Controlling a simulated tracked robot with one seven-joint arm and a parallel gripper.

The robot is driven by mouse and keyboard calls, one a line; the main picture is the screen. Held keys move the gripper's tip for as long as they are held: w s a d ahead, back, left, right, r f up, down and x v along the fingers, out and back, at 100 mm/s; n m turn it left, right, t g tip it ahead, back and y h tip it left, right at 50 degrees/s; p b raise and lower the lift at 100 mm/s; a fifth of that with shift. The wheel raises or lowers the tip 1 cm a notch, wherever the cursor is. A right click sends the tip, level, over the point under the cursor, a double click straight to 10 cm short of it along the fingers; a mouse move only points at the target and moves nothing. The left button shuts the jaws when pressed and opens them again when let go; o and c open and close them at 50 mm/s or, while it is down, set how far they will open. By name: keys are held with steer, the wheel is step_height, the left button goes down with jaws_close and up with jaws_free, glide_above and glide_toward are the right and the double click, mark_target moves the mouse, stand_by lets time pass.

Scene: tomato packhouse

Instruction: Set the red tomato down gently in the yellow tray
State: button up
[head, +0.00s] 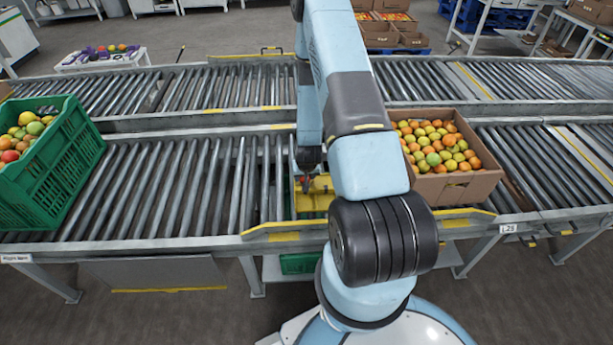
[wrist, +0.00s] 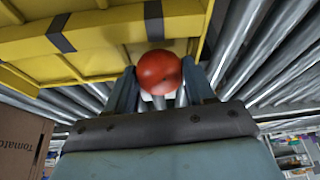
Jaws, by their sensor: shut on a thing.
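The red tomato (wrist: 158,72) is held between the fingertips of my gripper (wrist: 160,86) in the wrist view. The yellow tray (wrist: 105,42) fills the upper left of that view, its dark-banded wall close to the tomato. I cannot tell whether tomato and tray touch. In the head view the yellow tray (head: 313,203) sits on the near conveyor, partly hidden behind my arm. My gripper (head: 307,180) points down at the tray's left part, and only a small bit of red shows there.
A cardboard box (head: 455,187) of orange and green tomatoes stands right of the tray; its printed side (wrist: 22,140) shows in the wrist view. A green crate (head: 60,175) of mixed tomatoes stands at the far left. The rollers (head: 190,185) between crate and tray are clear.

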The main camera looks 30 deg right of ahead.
steer(key=shift+f, duration=0.3)
steer(key=o, duration=0.8)
steer(key=c, duration=0.3)
steer(key=shift+w, duration=0.1)
steer(key=shift+r, duration=3.5)
